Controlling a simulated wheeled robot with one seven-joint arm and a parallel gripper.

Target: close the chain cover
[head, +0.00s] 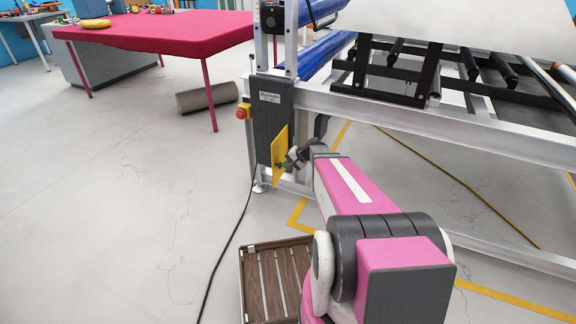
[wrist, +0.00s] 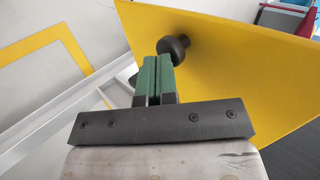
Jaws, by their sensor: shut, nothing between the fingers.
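The chain cover (head: 279,154) is a yellow panel low on the machine's dark grey end housing. In the head view it stands out at an angle from the housing, so it is partly open. In the wrist view the yellow cover (wrist: 225,70) fills the right side, with a round black knob (wrist: 174,46) on its face. My gripper (wrist: 158,65) has green fingers that are shut together and empty. The fingertips are right by the knob, beside the cover's face; I cannot tell whether they touch. In the head view my gripper (head: 297,157) is just right of the cover.
The machine's metal frame (head: 400,105) runs to the right above my arm. A wooden crate (head: 270,282) stands on the floor in front. A black cable (head: 232,235) lies left of it. A red table (head: 160,32) and a grey roll (head: 207,97) are farther back. The left floor is clear.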

